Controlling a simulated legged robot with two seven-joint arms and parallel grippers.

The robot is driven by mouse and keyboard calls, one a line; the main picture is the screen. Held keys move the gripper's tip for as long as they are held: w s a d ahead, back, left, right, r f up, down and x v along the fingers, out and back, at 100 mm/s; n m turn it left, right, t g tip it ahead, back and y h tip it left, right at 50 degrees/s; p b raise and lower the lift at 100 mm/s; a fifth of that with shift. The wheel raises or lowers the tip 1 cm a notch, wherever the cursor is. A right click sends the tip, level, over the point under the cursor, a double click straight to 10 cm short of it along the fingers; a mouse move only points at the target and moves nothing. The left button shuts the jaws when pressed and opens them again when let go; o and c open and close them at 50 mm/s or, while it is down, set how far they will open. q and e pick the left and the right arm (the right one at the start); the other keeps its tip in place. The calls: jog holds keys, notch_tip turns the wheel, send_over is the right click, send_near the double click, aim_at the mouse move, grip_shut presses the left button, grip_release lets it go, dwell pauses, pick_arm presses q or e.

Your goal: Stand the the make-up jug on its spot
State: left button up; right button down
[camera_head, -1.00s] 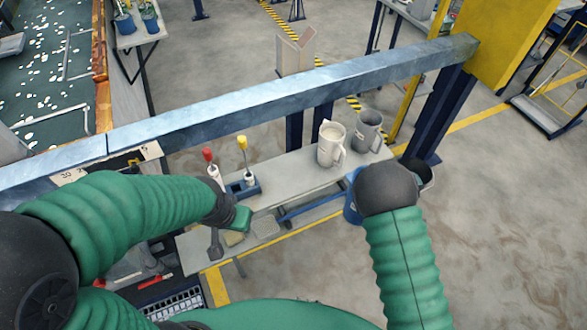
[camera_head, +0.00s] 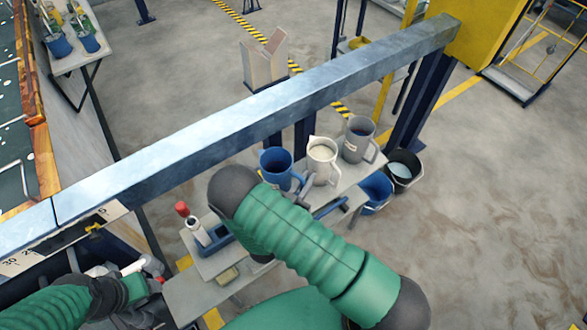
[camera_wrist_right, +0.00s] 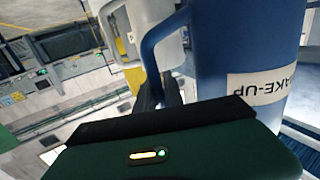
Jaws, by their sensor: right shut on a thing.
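The blue make-up jug (camera_head: 277,165) is upright at the left of a white jug, over or on the narrow bench; whether its base touches is hidden. In the right wrist view the jug (camera_wrist_right: 245,50) is close, its MAKE-UP label upside down in the picture. My right gripper (camera_wrist_right: 162,92) is shut on the jug's handle (camera_wrist_right: 152,50). In the head view my right arm covers much of this gripper (camera_head: 300,192). My left gripper (camera_head: 150,275) is at the lower left, away from the jug; its fingers are unclear.
The white jug (camera_head: 322,160) and a grey jug (camera_head: 357,140) stand on the bench (camera_head: 345,185). Blue (camera_head: 376,192) and black (camera_head: 404,170) buckets stand at the right.

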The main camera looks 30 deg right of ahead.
jog(key=shift+s+a+f+m+g+b, duration=0.3)
jog(key=shift+s+a+f+b, duration=0.25)
jog(key=shift+s+a, duration=0.15)
pick_arm(q)
jog(key=shift+s+a+f+b, duration=0.1)
jog(key=shift+s+f+b, duration=0.1)
jog(key=shift+f+b, duration=0.35)
jog(key=shift+s+a+f+b, duration=0.15)
jog(key=shift+s+f+b, duration=0.1)
jog(key=shift+f+b, duration=0.35)
jog(key=shift+s+a+f+b, duration=0.1)
jog(key=shift+s+f+b, duration=0.2)
jog(key=shift+f, duration=0.4)
pick_arm(e)
jog(key=shift+s+d+f, duration=0.1)
jog(key=shift+f, duration=1.7)
pick_arm(q)
jog(key=shift+w, duration=0.1)
pick_arm(e)
jog(key=shift+d, duration=0.1)
